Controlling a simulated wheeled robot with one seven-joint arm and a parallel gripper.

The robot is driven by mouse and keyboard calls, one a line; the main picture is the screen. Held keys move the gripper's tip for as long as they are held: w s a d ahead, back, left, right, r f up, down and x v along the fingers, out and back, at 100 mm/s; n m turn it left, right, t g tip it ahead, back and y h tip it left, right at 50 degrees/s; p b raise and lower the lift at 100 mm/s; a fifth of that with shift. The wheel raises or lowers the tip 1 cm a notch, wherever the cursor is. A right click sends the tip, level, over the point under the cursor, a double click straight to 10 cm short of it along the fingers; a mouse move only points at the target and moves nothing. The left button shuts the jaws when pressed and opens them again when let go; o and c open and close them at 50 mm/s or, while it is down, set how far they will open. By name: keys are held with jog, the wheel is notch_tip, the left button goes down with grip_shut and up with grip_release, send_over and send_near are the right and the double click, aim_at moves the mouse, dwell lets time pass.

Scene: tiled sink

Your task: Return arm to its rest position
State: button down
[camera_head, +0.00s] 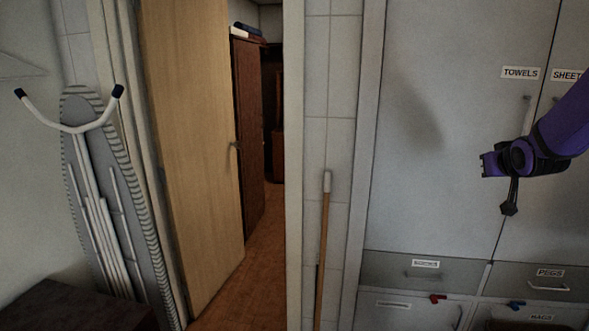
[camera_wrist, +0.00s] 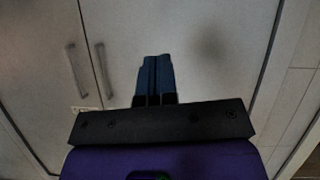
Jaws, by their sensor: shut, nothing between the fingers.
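My gripper (camera_head: 509,209) shows at the right in the head view, at the end of my purple arm, which reaches in from the right edge. It points down in front of the grey cupboard doors, below the TOWELS label. In the wrist view my gripper (camera_wrist: 155,78) has its two dark fingers side by side, pressed together and empty. The pale cupboard door (camera_wrist: 215,50) lies beyond the fingers. The rest of my arm is outside the head view.
The cupboard (camera_head: 440,130) has labelled drawers below, with red clips (camera_head: 438,299) and blue clips (camera_head: 517,305) near them. A wooden pole (camera_head: 324,250) leans on the tiled wall. A wooden door (camera_head: 190,140) stands open, and an ironing board (camera_head: 100,190) leans at the left.

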jog(key=s+a+r+g+y, duration=0.1)
jog(key=s+a+r+g, duration=0.3)
jog(key=s+a, duration=1)
jog(key=s+a+n+g+y, duration=0.1)
jog(key=s+a, duration=0.2)
jog(key=s, duration=0.6)
jog(key=s+a+g+y, duration=0.1)
jog(key=s+a, duration=0.2)
jog(key=s, duration=0.6)
jog(key=shift+a+n+g+y, duration=0.3)
jog(key=shift+n+g, duration=0.1)
